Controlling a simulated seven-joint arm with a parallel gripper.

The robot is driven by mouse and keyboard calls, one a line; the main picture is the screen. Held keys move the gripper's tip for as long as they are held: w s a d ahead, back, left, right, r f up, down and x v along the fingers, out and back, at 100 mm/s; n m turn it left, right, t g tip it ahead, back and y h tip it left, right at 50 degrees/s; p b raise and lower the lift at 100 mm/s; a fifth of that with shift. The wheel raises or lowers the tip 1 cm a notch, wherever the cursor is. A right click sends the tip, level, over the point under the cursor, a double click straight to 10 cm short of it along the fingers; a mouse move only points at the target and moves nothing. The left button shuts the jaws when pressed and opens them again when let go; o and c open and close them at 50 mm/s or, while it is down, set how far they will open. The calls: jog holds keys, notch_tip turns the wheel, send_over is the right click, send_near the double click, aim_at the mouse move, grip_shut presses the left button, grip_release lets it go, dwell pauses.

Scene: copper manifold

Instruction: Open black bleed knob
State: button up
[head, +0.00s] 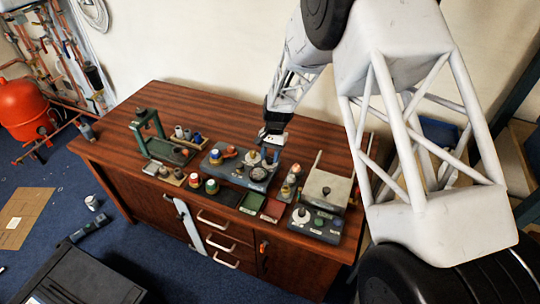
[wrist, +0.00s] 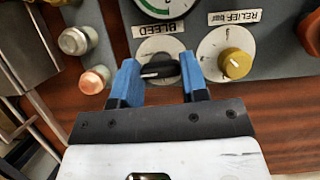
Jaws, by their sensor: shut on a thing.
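The black bleed knob (wrist: 160,70) sits on a round pale dial plate under a "BLEED" label (wrist: 158,29) in the wrist view. A white line marks the knob, which lies roughly crosswise in the picture. My gripper (wrist: 160,76) has its blue fingers on either side of the knob, shut on its two ends. In the head view my gripper (head: 271,135) is over the grey panel on the bench, and the knob is too small to tell there.
A yellow relief knob (wrist: 235,64) stands close on the right of the bleed knob. A gauge (wrist: 165,6) is just above. Two capped fittings, one pale (wrist: 74,41) and one copper-coloured (wrist: 94,79), are at left. A green press (head: 147,132) stands on the wooden bench (head: 185,100).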

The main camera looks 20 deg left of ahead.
jog(key=shift+m, duration=0.3)
jog(key=o, duration=0.6)
jog(key=shift+o, duration=0.2)
jog(key=v, duration=0.7)
jog(key=shift+r, duration=0.35)
jog(key=shift+w+d, duration=0.1)
jog(key=shift+w, duration=0.05)
